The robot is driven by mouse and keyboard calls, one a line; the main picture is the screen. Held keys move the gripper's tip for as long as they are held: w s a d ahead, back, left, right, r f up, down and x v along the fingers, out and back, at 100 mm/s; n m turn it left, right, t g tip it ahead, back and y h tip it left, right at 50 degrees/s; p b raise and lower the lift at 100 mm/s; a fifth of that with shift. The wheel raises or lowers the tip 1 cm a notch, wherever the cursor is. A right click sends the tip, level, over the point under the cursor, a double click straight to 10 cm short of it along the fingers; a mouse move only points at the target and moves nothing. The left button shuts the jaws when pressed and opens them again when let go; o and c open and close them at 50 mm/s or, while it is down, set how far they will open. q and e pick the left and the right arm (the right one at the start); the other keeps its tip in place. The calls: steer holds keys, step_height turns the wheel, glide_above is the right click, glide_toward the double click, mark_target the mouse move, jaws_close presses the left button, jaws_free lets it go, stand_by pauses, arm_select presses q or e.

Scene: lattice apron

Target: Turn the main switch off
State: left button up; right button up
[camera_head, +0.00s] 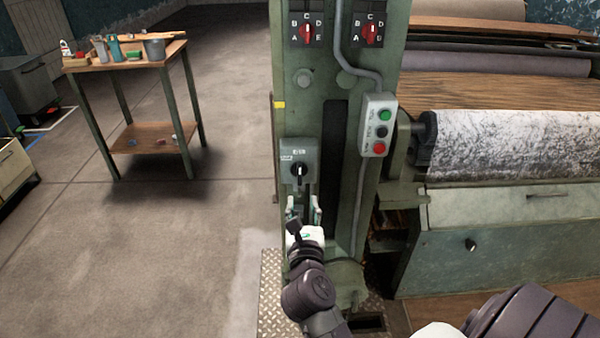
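The main switch (287,150) is a grey box on the green machine column, in the middle of the head view. Its black rotary knob (299,173) carries a white mark that looks close to vertical. The small lettering above the knob is too blurred to read surely. My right gripper (305,208) is just below the switch box, with its fingers pointing up toward it. The two fingers stand apart with nothing visible between them. The knob is not between the fingers. My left gripper is not in view.
Two red rotary selectors (308,33) (371,33) are higher up. A large roller (510,140) lies right. A wooden table (125,57) with cups stands left; the floor between is clear.

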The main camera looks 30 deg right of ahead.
mark_target(300, 168)
steer(key=x, duration=1.3)
steer(key=shift+w+p, duration=0.3)
steer(key=shift+p, duration=0.05)
steer(key=shift+c, duration=0.3)
jaws_close()
